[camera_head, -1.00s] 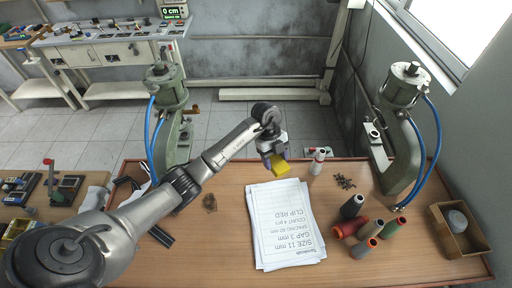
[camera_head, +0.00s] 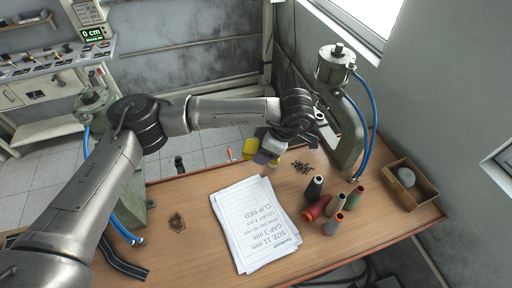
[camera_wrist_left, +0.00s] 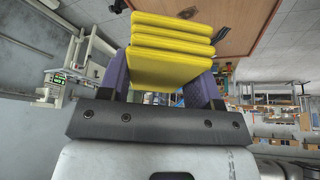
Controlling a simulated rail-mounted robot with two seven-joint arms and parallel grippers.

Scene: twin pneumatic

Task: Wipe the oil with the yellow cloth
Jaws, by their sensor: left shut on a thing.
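The oil is a small dark brown stain (camera_head: 177,222) on the wooden table, left of the papers. The yellow cloth (camera_head: 249,148) is in my left gripper (camera_head: 262,152), partly covered by it in the head view. In the left wrist view the folded cloth (camera_wrist_left: 172,50) sits in stacked layers between the fingers of my left gripper (camera_wrist_left: 165,90), which is shut on it. The gripper is near the table's far edge, to the right of and beyond the stain, apart from it. My right gripper is not seen.
Papers (camera_head: 255,222) lie mid-table. Several thread spools (camera_head: 316,206), dark small pieces (camera_head: 303,167) and an open box (camera_head: 405,184) are at the right. A press with blue hoses (camera_head: 345,140) stands at back right, another (camera_head: 133,200) at left. Bare wood surrounds the stain.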

